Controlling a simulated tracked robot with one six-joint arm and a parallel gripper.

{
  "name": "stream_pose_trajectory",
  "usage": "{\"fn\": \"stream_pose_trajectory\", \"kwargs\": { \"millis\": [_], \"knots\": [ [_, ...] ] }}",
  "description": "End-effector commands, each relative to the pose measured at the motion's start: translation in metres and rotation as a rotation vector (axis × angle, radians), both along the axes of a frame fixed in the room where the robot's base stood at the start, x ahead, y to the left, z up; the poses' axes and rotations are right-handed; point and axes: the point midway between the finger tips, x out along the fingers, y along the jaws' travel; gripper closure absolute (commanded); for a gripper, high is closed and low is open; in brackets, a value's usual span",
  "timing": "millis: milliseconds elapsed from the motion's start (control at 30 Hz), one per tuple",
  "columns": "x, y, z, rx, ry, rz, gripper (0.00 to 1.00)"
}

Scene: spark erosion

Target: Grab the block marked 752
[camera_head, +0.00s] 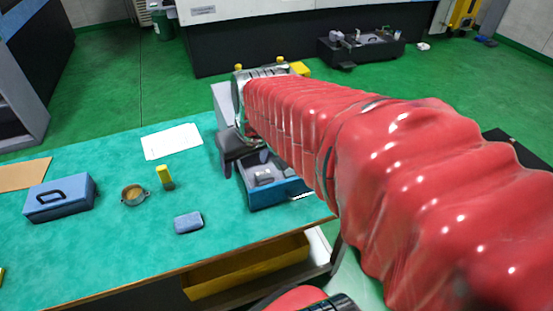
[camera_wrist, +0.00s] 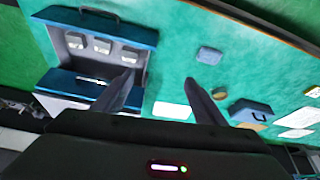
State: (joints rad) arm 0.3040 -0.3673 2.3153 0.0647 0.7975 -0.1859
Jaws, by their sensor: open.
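An open blue case (camera_head: 285,194) stands at the right end of the green table, and it fills the left of the wrist view (camera_wrist: 75,85). Three small grey blocks sit in a row inside it: a left one (camera_wrist: 74,40), a middle one (camera_wrist: 102,46) and a right one (camera_wrist: 129,54). No number on them is readable, so I cannot tell which is 752. My gripper (camera_wrist: 160,78) is open and empty, its fingers spread above the table beside the case. In the head view my gripper (camera_head: 238,155) shows dark at the case's far left, and my red-sleeved arm hides part of the case.
On the table are a small blue-grey box (camera_head: 188,222), a yellow-topped item (camera_head: 164,177), a round brass dish (camera_head: 134,195), a blue handled box (camera_head: 60,198) and a white paper (camera_head: 172,141). Much of the table's front is clear. A yellow drawer (camera_head: 245,268) is below.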

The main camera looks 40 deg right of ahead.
Motion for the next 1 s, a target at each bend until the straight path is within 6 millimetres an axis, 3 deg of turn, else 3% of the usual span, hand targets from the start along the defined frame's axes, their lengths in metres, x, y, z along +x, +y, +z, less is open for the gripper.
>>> {"fn": "stream_pose_trajectory", "kwargs": {
  "millis": [300, 600, 800, 1000],
  "knots": [
    [0.030, -0.092, -0.038, 0.016, 0.053, -0.106, 0.35],
    [0.036, -0.177, -0.082, 0.034, 0.086, -0.191, 0.35],
    [0.034, -0.198, -0.094, 0.038, 0.094, -0.211, 0.35],
    [0.034, -0.198, -0.094, 0.037, 0.094, -0.210, 0.35]
  ]
}}
